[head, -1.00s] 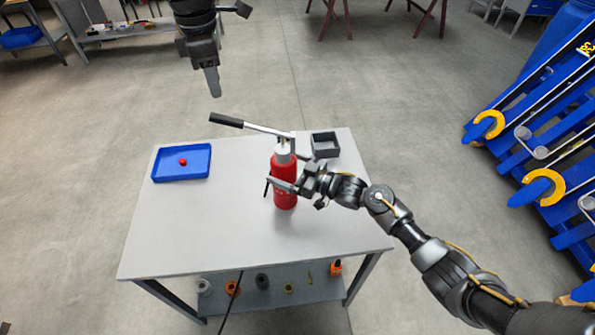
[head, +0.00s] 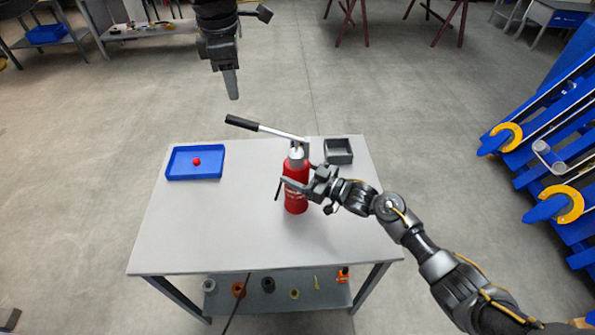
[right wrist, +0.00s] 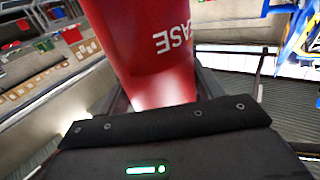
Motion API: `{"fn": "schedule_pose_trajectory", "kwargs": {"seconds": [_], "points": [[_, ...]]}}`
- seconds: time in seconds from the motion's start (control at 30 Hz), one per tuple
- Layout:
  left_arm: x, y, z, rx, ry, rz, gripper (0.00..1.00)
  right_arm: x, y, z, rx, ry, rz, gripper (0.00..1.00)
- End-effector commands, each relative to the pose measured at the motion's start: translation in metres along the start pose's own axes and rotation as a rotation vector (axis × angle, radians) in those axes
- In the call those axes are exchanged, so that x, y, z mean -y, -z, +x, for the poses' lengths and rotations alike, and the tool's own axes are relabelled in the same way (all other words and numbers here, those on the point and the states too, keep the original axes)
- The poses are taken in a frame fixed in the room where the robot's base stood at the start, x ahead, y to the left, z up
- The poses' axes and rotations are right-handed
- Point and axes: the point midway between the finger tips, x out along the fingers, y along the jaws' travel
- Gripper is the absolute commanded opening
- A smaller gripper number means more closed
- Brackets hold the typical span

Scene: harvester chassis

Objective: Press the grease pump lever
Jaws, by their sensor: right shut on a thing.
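The grease pump (head: 296,199) is a red cylinder standing upright on the table (head: 215,225). Its lever (head: 268,130) slants up to the left from the pump head and ends in a black grip. My right gripper (head: 290,187) is shut around the red body, below the head. In the right wrist view the red body (right wrist: 150,50) with part of the word "GREASE" fills the space between the fingers. My left gripper (head: 232,85) hangs pointing down, above and beyond the lever's grip, apart from it. Whether its fingers are open is not clear.
A blue tray (head: 177,175) with a small red ball (head: 196,161) lies at the table's back left. A grey open box (head: 339,157) stands right behind the pump. Several small parts lie on the lower shelf. A blue machine (head: 570,150) stands at the far right.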

Motion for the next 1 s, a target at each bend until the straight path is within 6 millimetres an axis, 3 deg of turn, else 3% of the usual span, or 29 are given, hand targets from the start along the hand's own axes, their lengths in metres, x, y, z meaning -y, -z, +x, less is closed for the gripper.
{"fn": "schedule_pose_trajectory", "kwargs": {"seconds": [0.1, 0.27, 0.37, 0.47, 0.73, 1.0], "points": [[0.000, 0.000, 0.000, 0.000, 0.000, 0.000, 0.35, 0.000, 0.000, 0.000, 0.001, -0.001, 0.000, 0.00], [0.001, -0.001, 0.003, 0.019, 0.017, -0.047, 0.14, 0.000, 0.000, 0.000, 0.001, -0.001, 0.000, 0.00], [0.005, -0.004, 0.007, 0.063, 0.059, -0.167, 0.01, 0.000, 0.000, 0.000, 0.001, -0.001, 0.001, 0.00], [0.010, -0.008, 0.013, 0.126, 0.138, -0.371, 0.00, -0.001, 0.000, -0.001, 0.001, -0.001, 0.001, 0.00], [0.015, -0.006, 0.015, 0.238, 0.478, -1.112, 0.00, -0.001, 0.000, -0.001, 0.001, -0.001, 0.001, 0.00], [0.003, 0.026, 0.004, 0.168, 0.897, -1.836, 0.00, -0.001, 0.000, 0.000, 0.001, -0.001, 0.001, 0.00]]}}
